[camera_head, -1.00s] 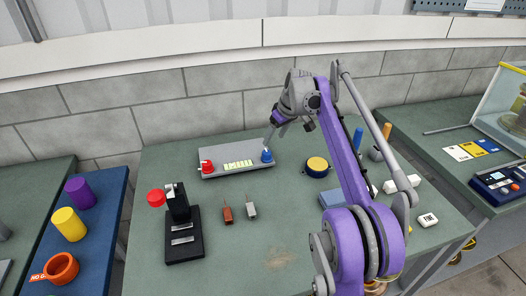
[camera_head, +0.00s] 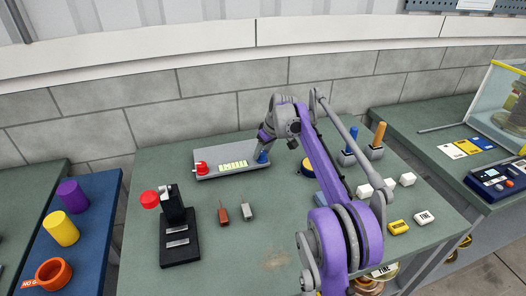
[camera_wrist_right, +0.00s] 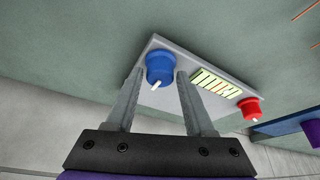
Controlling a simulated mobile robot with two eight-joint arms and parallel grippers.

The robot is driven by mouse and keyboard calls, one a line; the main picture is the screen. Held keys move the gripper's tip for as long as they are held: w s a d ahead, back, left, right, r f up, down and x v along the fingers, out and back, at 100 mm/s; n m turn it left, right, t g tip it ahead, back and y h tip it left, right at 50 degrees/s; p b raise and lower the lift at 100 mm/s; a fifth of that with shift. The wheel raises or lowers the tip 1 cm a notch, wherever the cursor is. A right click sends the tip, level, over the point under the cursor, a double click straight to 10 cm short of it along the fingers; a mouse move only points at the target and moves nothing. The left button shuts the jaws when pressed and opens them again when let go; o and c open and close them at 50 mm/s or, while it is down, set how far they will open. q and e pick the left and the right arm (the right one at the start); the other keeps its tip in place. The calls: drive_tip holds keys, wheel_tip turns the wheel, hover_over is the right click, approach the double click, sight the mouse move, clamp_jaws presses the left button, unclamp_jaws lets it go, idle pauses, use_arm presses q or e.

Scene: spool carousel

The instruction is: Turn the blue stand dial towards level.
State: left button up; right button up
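The blue dial (camera_head: 262,157) sits at the right end of a grey stand (camera_head: 215,174), which has a red dial (camera_head: 201,168) at its left end and a yellow-green segmented strip (camera_head: 233,166) between them. In the right wrist view the blue dial (camera_wrist_right: 160,68) has a white pointer mark and lies between the fingertips of my right gripper (camera_wrist_right: 158,78). The two fingers stand apart on either side of it, and I cannot tell whether they touch it. In the head view my right gripper (camera_head: 258,151) is at the blue dial and partly hides it. My left gripper is not in view.
A black stand with a red knob (camera_head: 150,199) is at the left of the table. A yellow-topped round item (camera_head: 308,167), blocks and pegs lie to the right, partly behind my arm. The table's front middle is clear.

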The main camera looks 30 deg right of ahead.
clamp_jaws()
drive_tip(key=shift+m, duration=0.3)
drive_tip(key=m+h+p, duration=0.1)
drive_tip(key=m, duration=0.2)
drive_tip(key=shift+a, duration=0.2)
drive_tip(key=m+h+p, duration=0.1)
drive_tip(key=m, duration=0.3)
drive_tip(key=shift+r+h, duration=0.1)
drive_tip(key=shift+h, duration=0.3)
drive_tip(key=m+g+h+p, duration=0.1)
drive_tip(key=m+p, duration=0.1)
drive_tip(key=m, duration=0.2)
drive_tip(key=shift+w+a, duration=0.15)
drive_tip(key=shift+m+g+h+p, duration=0.5)
drive_tip(key=shift+m+g+p, duration=0.2)
drive_tip(key=shift+m, duration=1)
